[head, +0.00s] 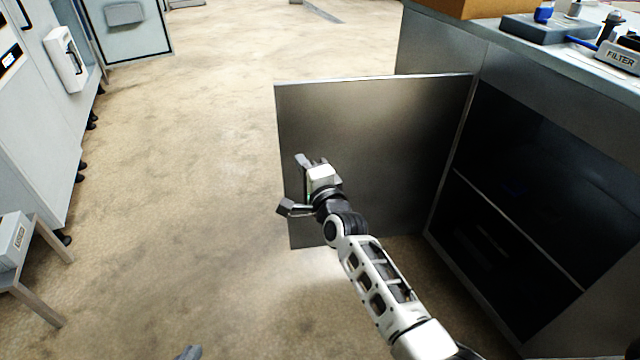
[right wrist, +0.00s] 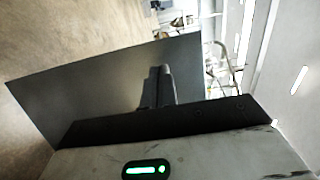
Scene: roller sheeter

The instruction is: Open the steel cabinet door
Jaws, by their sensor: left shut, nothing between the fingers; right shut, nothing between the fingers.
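The steel cabinet (head: 540,110) stands at the right in the head view. Its grey door (head: 385,130) is swung wide open, standing out from the front at a large angle. The dark interior with a shelf edge (head: 520,230) is exposed. My right gripper (head: 303,162) is shut and empty, in front of the door's inner face near its free edge; I cannot tell whether it touches. The door (right wrist: 95,90) also shows in the right wrist view behind the shut fingers (right wrist: 166,85). Only a small grey tip of my left gripper (head: 188,352) shows at the bottom edge, shut and empty.
The cabinet's worktop holds a grey device (head: 548,28), a box labelled FILTER (head: 618,56) and a brown box (head: 470,8). Pale cabinets (head: 35,110) and a low stand (head: 40,275) line the left. The floor (head: 190,190) between is clear.

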